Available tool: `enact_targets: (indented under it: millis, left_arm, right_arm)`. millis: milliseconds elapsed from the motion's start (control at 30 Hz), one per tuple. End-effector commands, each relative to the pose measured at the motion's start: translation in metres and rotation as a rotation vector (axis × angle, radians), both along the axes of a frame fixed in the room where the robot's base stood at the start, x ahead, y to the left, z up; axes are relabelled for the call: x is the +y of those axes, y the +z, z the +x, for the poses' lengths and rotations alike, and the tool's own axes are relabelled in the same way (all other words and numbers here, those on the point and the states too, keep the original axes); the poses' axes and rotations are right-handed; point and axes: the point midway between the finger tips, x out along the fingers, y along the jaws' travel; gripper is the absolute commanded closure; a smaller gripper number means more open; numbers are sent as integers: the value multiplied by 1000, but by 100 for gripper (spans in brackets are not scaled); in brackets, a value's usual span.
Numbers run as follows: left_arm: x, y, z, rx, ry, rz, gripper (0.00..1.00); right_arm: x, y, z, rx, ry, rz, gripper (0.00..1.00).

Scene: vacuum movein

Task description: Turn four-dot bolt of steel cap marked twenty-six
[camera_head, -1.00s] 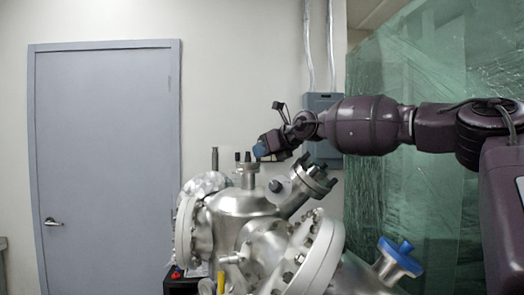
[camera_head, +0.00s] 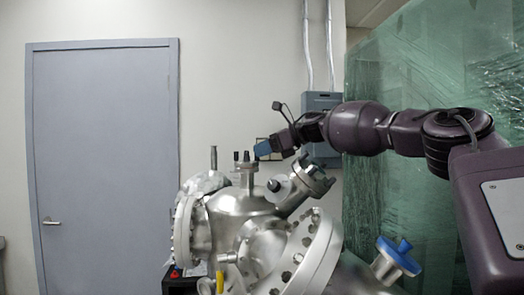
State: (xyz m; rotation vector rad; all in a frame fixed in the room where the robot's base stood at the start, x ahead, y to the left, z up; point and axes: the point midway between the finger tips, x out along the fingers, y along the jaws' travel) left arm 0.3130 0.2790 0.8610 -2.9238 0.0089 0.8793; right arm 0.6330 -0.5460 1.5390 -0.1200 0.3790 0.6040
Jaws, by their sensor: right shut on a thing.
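A steel chamber (camera_head: 238,205) with several ports fills the lower middle of the head view. A small round steel cap (camera_head: 246,168) sits on its top port, with dark upright bolts (camera_head: 237,156) standing on it. Dot marks and the number cannot be read at this size. My right gripper (camera_head: 262,150), with blue fingertips, reaches in from the right at the cap's right edge. It is shut on a bolt there, which the fingertips mostly hide. My left gripper is not in view.
A large bolted flange (camera_head: 318,255) and a blue-handled port (camera_head: 398,256) are lower right. Green plastic sheeting (camera_head: 430,180) hangs behind my arm. A grey door (camera_head: 103,150) is at left.

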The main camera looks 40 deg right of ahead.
Motion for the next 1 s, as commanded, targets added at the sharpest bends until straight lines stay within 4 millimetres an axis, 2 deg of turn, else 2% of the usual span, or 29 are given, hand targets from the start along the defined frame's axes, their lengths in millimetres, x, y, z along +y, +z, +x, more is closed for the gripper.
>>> enact_targets:
  millis: [500, 1000]
  left_arm:
    - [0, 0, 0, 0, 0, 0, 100]
    - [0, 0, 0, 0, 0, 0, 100]
  right_arm:
    - [-3, 0, 3, 0, 246, -4, 100]
    - [-4, 0, 5, 1, 363, -3, 100]
